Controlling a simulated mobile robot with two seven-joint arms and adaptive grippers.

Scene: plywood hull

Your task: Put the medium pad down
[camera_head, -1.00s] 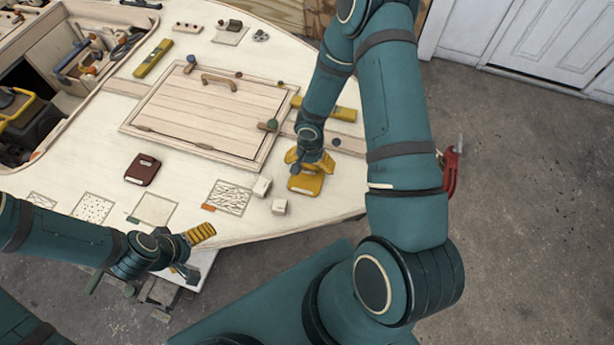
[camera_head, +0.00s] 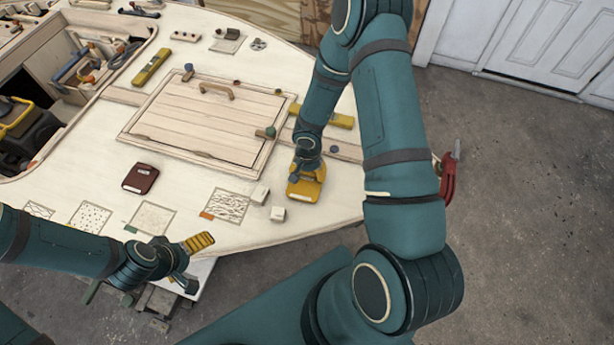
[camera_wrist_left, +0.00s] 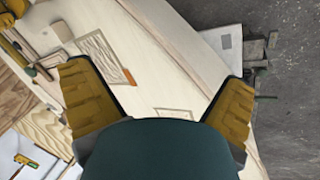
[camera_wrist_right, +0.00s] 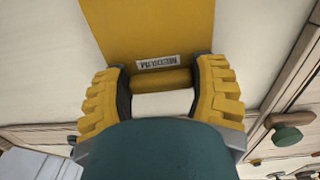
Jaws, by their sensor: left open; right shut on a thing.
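The medium pad (camera_head: 308,188) is a yellow block with a "MEDIUM" label, on the right part of the pale deck. It also fills the top of the right wrist view (camera_wrist_right: 150,30). My right gripper (camera_head: 306,170) is shut on its narrow grip bar, with a finger on each side in the right wrist view (camera_wrist_right: 162,85). The pad looks flat and close to the deck; I cannot tell whether it touches. My left gripper (camera_head: 197,260) is open and empty near the deck's front edge. It shows with fingers wide apart in the left wrist view (camera_wrist_left: 160,95).
A dark red pad (camera_head: 140,178) lies left of the wavy-marked patch (camera_head: 226,204) with an orange tag. A plain speckled patch (camera_head: 152,217) has a green tag. A wooden hatch (camera_head: 205,120) lies behind.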

